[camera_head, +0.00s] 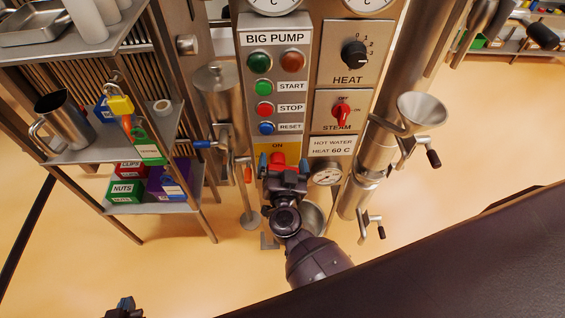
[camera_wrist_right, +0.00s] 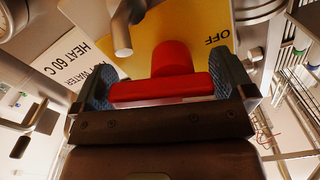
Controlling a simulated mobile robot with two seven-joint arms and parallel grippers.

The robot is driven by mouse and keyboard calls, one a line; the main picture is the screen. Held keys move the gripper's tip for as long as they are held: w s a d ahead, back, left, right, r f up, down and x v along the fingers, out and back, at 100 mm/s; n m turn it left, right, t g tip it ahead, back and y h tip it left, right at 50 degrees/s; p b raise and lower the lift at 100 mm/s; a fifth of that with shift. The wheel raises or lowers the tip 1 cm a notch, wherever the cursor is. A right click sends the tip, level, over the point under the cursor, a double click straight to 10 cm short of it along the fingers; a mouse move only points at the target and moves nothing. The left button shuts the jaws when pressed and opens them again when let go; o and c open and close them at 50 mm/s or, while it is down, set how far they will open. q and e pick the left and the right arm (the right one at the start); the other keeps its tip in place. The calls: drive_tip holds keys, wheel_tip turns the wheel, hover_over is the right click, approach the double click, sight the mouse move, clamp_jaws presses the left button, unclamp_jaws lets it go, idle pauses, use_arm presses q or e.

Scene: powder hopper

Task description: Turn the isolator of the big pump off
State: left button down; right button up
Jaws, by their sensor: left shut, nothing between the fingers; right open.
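The big pump panel (camera_head: 247,85) carries the label BIG PUMP and stands in the middle of the head view. Its isolator is a red handle (camera_head: 277,158) on a yellow plate (camera_head: 266,148), with ON above it. In the right wrist view the red handle (camera_wrist_right: 165,88) is a bar lying across the space between the fingers, and OFF is legible on the plate (camera_wrist_right: 205,22). My right gripper (camera_head: 285,174) is open, with a finger near each end of the bar; contact is unclear. My left gripper (camera_head: 125,303) is shut and empty at the bottom left edge.
A HEAT knob (camera_head: 354,54) and a red STEAM knob (camera_head: 341,111) are on panels to the right. A gauge (camera_head: 327,174) sits below. A blue-handled valve (camera_head: 202,144) is at left, beside a shelf (camera_head: 150,208) with bins. A metal funnel (camera_head: 422,108) is at right.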

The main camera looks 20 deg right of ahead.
drive_tip(key=shift+w+d, duration=0.1)
drive_tip(key=shift+w, duration=0.1)
drive_tip(key=c, duration=0.7)
drive_tip(key=shift+o, duration=0.2)
drive_tip(key=n+p, duration=0.1)
drive_tip(key=p, duration=0.1)
drive_tip(key=r+n+p, duration=0.1)
drive_tip(key=p, duration=0.2)
drive_tip(key=shift+n, duration=0.3)
drive_tip(key=shift+f+n+p, duration=0.25)
drive_tip(key=shift+n+p, duration=0.25)
drive_tip(key=shift+p, duration=0.35)
drive_tip(key=o, duration=0.7)
drive_tip(key=shift+c, duration=0.2)
drive_tip(key=shift+s, duration=0.15)
